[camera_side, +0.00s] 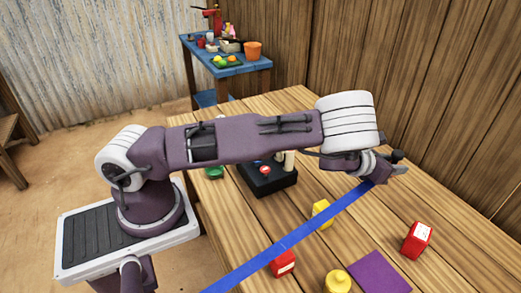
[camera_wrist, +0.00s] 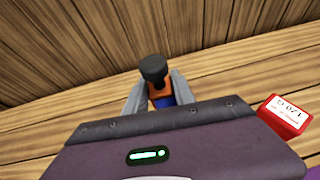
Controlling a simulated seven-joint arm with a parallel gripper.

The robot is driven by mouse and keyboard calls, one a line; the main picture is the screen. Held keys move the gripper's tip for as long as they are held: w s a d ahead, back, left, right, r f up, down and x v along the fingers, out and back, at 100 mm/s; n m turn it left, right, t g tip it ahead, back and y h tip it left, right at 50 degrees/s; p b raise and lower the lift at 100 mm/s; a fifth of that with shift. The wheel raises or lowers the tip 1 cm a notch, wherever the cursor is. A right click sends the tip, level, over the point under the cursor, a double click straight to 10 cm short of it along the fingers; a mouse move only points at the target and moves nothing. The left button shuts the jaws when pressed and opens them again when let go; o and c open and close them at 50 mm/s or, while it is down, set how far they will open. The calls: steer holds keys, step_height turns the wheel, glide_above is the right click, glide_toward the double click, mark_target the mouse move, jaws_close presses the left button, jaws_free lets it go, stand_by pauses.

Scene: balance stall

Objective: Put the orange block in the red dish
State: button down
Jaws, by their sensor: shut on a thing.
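My gripper (camera_wrist: 157,97) is shut on an orange block (camera_wrist: 160,91) with a round black top, seen between the fingers in the wrist view. In the side view my gripper (camera_side: 393,166) is above the far right part of the table, and the held thing shows there only as a small dark shape. I cannot clearly make out a red dish.
A blue strip (camera_side: 300,233) crosses the wooden table. Red labelled boxes stand at the front (camera_side: 283,264) and right (camera_side: 417,239); the right one may be the box in the wrist view (camera_wrist: 285,116). A yellow block (camera_side: 322,213), yellow knobbed piece (camera_side: 338,282) and purple mat (camera_side: 379,273) lie nearby.

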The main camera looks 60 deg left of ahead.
steer(key=s+a+r+n+g+y, duration=0.2)
steer(key=a+n+y, duration=0.5)
steer(key=a, duration=1.1)
steer(key=s+a+r+n+g+y, duration=0.1)
steer(key=s+a+n+g+y, duration=0.4)
steer(key=s+a, duration=0.7)
steer(key=s+a+n+g+y, duration=0.1)
steer(key=s+a+n+g, duration=0.5)
steer(key=s, duration=0.6)
steer(key=s+a+n+g+y, duration=0.1)
steer(key=s+a+n+g, duration=0.4)
steer(key=s, duration=0.7)
steer(key=shift+n+g, duration=0.3)
steer(key=shift+g, duration=0.1)
steer(key=f, duration=1)
steer(key=shift+s+f, duration=0.15)
steer(key=shift+s, duration=0.1)
steer(key=c, duration=1.1)
jaws_free()
steer(key=shift+f, duration=0.1)
steer(key=shift+o, duration=0.2)
